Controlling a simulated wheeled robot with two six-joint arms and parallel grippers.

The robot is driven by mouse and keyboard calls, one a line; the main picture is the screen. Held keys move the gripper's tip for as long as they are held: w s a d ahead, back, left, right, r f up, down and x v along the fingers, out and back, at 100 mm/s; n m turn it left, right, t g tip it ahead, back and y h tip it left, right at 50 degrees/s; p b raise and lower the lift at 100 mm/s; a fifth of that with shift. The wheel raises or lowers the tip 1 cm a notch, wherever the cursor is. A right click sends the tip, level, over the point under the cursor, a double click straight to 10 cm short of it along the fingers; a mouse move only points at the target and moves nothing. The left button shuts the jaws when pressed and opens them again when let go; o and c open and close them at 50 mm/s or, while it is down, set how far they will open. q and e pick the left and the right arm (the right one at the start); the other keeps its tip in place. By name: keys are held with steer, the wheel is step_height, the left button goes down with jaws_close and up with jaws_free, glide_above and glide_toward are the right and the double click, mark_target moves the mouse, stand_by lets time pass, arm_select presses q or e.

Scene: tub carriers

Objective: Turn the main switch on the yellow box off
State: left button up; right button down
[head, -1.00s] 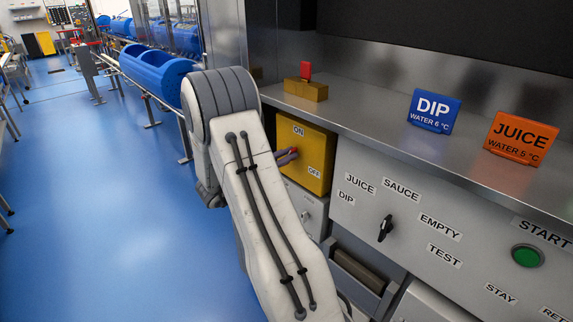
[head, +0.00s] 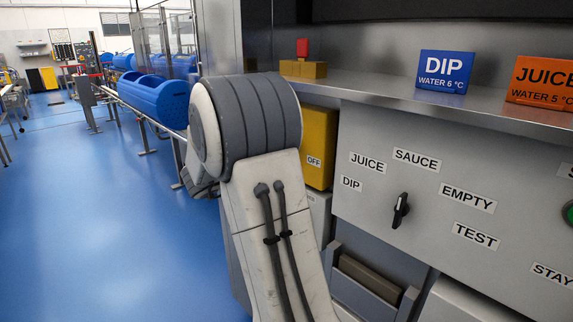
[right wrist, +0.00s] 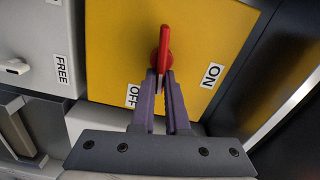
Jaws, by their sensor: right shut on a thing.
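The yellow box (head: 318,150) is partly hidden behind my right arm in the head view; only its OFF label shows there. In the right wrist view the yellow box (right wrist: 112,45) fills the middle, with an ON label to the right and an OFF label at the lower left. Its main switch has a red handle (right wrist: 165,42) that stands nearly upright in the picture. My right gripper (right wrist: 161,74) is shut on the lower part of the red handle. The head view hides this gripper behind the arm. My left gripper is in no view.
A grey panel (head: 372,232) with a black knob (head: 400,211) lies right of the box. Above runs a metal shelf (head: 380,92) with a blue DIP sign (head: 446,71) and an orange JUICE sign (head: 541,84). Blue floor (head: 110,230) is free at left.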

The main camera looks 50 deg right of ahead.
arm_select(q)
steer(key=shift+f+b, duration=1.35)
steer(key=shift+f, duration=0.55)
arm_select(e)
steer(key=shift+w+f+m, duration=0.1)
steer(key=shift+f+m, duration=0.25)
steer(key=shift+m, duration=0.65)
steer(key=c, duration=0.9)
jaws_free()
steer(key=shift+r, duration=0.1)
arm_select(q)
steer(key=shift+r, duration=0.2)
arm_select(e)
steer(key=a, duration=0.7)
steer(key=w+a, duration=0.1)
steer(key=a, duration=0.2)
steer(key=shift+a, duration=0.25)
steer(key=shift+w, duration=0.1)
